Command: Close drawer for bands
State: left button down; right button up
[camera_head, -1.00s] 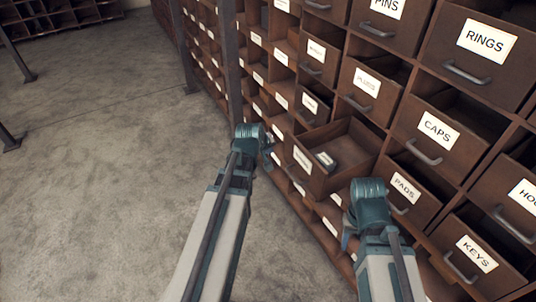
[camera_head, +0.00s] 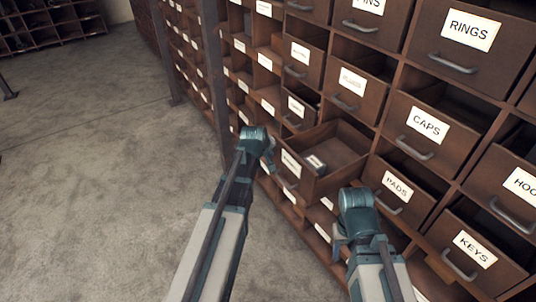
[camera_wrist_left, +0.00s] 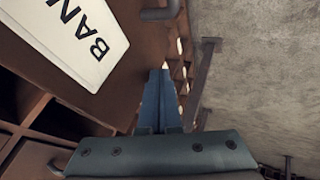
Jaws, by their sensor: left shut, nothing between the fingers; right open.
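The bands drawer (camera_head: 340,144) is a brown wooden drawer pulled out of the cabinet, with a small dark item with a pale label inside. Its white label (camera_head: 291,163) is on the front; in the left wrist view the label (camera_wrist_left: 75,38) reads "BAN". A grey handle (camera_wrist_left: 160,12) shows at that view's top edge. My left gripper (camera_head: 269,163) is shut and empty, just left of the drawer front; its closed fingers (camera_wrist_left: 160,95) point along the front. Contact cannot be told. My right gripper (camera_head: 338,244) is open and empty, below and right of the drawer.
The cabinet holds many labelled drawers, including the caps drawer (camera_head: 425,128), pads drawer (camera_head: 396,188) and keys drawer (camera_head: 473,252), several standing partly out. A dark metal post (camera_head: 214,75) rises left of the bands drawer. The concrete floor (camera_head: 100,190) at left is clear.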

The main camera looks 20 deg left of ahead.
aim_at(319, 133)
pick_arm(q)
jog(key=w+d, duration=0.4)
jog(key=w, duration=0.2)
jog(key=w+d, duration=0.9)
jog(key=w, duration=0.2)
jog(key=shift+w+d, duration=0.35)
jog(key=shift+d, duration=0.05)
jog(key=shift+w+d, duration=0.2)
jog(key=shift+w, duration=0.05)
jog(key=shift+r, duration=0.1)
jog(key=s+a, duration=0.2)
jog(key=s, duration=0.1)
jog(key=shift+s+a, duration=0.15)
jog(key=shift+s, duration=0.05)
jog(key=p+v, duration=0.8)
jog(key=v, duration=0.2)
jog(key=shift+a, duration=0.3)
jog(key=shift+s, duration=0.15)
